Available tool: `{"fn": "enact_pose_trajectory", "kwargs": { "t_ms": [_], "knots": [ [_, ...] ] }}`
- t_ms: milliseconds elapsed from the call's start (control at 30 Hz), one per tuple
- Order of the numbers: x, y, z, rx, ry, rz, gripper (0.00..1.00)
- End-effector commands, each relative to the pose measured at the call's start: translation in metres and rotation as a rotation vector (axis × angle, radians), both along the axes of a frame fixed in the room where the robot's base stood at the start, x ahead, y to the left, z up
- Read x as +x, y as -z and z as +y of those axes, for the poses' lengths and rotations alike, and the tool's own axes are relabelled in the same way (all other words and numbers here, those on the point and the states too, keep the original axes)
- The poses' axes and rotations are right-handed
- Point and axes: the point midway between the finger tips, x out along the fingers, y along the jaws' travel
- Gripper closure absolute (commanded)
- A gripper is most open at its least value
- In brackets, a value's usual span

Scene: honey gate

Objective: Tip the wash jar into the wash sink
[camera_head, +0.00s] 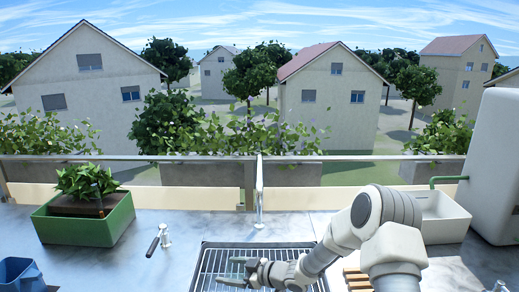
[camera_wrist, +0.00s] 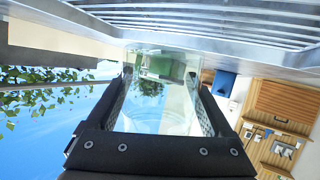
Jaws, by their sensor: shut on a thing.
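My gripper (camera_head: 236,272) is low over a metal grating (camera_head: 212,268) set in a dark-rimmed opening in the counter. In the wrist view, my gripper (camera_wrist: 160,88) is shut on a clear glass jar (camera_wrist: 158,98), with one dark finger along each side. The jar is hard to make out in the head view. The wrist picture is turned over, with the grating (camera_wrist: 215,22) along the top and sky at the bottom. I cannot tell the jar's exact tilt or what it holds. A white basin (camera_head: 445,222) stands at the right; I cannot tell which of the two is the wash sink.
An upright metal post (camera_head: 259,195) stands behind the grating. A green planter (camera_head: 85,225) and a black-handled tool (camera_head: 154,245) are at left, with a blue container (camera_head: 20,273) in front. A large white tank (camera_head: 497,170) stands right. The counter left of the grating is mostly clear.

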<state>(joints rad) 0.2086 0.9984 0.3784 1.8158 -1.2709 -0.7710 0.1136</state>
Motion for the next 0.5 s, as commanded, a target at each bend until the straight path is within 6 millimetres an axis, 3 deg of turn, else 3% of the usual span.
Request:
{"fn": "enact_pose_trajectory", "kwargs": {
  "t_ms": [200, 500],
  "knots": [
    [-0.0042, 0.0004, 0.0012, 0.031, 0.0, 0.111, 0.96],
    [-0.0046, 0.0043, 0.0013, 0.035, 0.0, 0.124, 0.96]
  ]
}}
